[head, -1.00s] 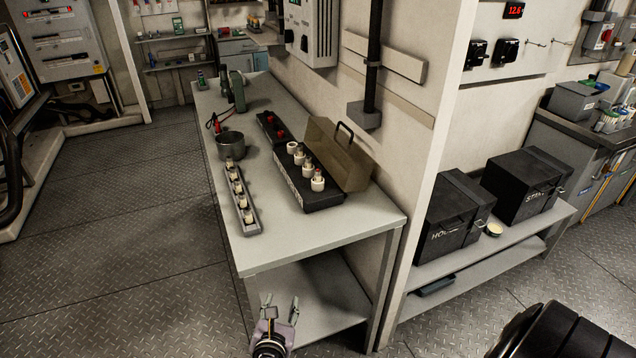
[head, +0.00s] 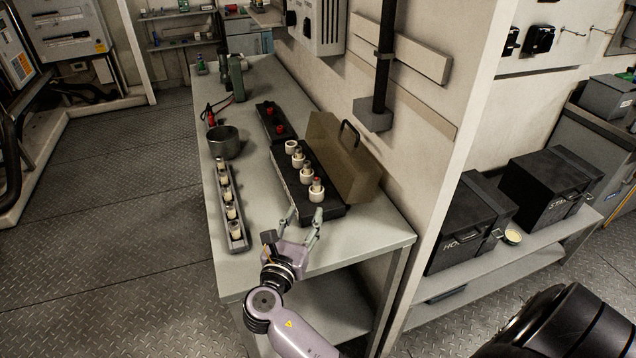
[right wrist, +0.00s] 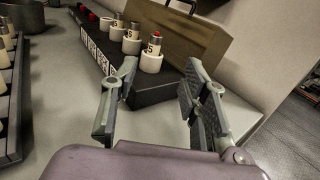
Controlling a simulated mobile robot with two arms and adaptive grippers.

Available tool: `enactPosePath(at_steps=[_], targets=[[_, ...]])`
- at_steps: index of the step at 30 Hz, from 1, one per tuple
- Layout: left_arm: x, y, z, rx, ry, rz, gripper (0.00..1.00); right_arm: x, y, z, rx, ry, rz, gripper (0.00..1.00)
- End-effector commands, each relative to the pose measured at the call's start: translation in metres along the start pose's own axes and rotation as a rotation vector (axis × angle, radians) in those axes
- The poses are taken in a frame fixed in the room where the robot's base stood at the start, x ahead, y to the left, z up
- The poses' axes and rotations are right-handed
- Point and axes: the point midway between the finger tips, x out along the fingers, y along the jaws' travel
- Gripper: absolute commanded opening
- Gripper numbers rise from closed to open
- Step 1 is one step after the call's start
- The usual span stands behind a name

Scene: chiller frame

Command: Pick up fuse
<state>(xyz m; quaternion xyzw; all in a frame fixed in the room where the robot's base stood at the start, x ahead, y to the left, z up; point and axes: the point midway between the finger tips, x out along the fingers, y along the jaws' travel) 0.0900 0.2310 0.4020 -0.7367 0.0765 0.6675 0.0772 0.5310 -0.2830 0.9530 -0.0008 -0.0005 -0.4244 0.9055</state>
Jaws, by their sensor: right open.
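Several fuses stand in white holders in a black open box on the bench. The nearest fuse (head: 317,184) has a red top; in the right wrist view this fuse (right wrist: 154,44) stands upright in its white cup, just beyond my fingers. More fuses (head: 230,212) stand in a long grey rack at the left of the bench. My right gripper (head: 304,218) is open and empty at the near end of the black box; its spread fingers (right wrist: 155,95) show in the right wrist view, short of the nearest fuse. My left gripper is not in view.
The black box's brown lid (head: 345,160) stands open on its right side. A metal pot (head: 223,141) and a smaller black box with red items (head: 270,122) stand farther back. The bench's near right corner (head: 375,238) is clear.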

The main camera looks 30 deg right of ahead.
Motion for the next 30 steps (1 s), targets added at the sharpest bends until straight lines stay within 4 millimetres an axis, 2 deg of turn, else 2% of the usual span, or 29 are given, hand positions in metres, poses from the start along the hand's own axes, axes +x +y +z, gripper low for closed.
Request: enactPosePath(at_steps=[1, 4, 9, 18, 25, 30], targets=[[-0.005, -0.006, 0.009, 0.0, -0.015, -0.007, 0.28, 0.013, 0.0, 0.004, -0.001, -0.003, -0.002, 0.41], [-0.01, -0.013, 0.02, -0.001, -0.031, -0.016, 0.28, 0.035, 0.0, 0.004, -0.001, -0.003, -0.002, 0.41], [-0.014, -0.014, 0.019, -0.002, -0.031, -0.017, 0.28, 0.066, 0.0, 0.002, -0.001, -0.001, -0.001, 0.41], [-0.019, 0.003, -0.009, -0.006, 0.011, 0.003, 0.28, 0.089, 0.002, 0.003, 0.0, 0.0, -0.001, 0.41], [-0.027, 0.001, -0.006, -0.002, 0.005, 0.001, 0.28, 0.123, 0.007, 0.004, -0.001, 0.0, -0.001, 0.41], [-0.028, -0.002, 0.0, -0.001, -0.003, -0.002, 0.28, 0.133, 0.007, 0.002, 0.001, 0.001, 0.0, 0.41]])
